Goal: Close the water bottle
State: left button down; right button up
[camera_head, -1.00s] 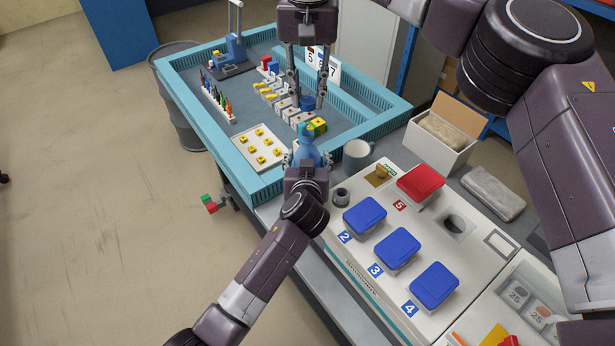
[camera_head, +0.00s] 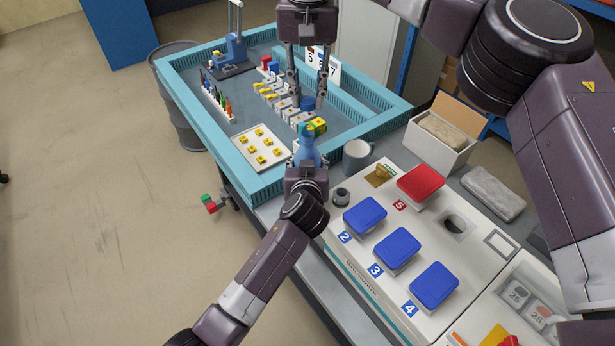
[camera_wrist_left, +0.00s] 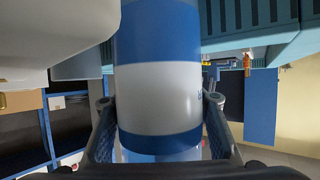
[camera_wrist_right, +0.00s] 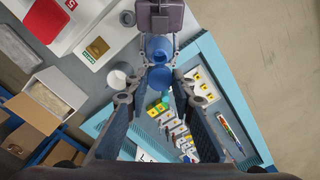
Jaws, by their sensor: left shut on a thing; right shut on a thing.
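The water bottle (camera_head: 307,146), blue with a white band, stands upright in my left gripper (camera_head: 306,163). The left wrist view shows the bottle (camera_wrist_left: 158,95) large between both fingers, which are shut on it. My right gripper (camera_head: 307,98) points down from above and is shut on the blue cap (camera_head: 308,103). The cap (camera_wrist_right: 159,77) also shows in the right wrist view, between the fingers. In the head view the cap is above the bottle, a small distance apart. The bottle's mouth is hard to make out.
A teal-rimmed tray table (camera_head: 262,188) with small parts and a yellow-dotted plate (camera_head: 259,147) lies behind the bottle. A grey mug (camera_head: 357,155) stands close to its right. A white panel with blue lids (camera_head: 365,215) and a red lid (camera_head: 420,183) is at right.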

jog(key=f, duration=0.5)
jog(key=shift+s, duration=0.2)
jog(key=shift+r, duration=0.1)
dwell(0.4)
jog(key=shift+f, duration=0.9)
jog(key=shift+f, duration=0.55)
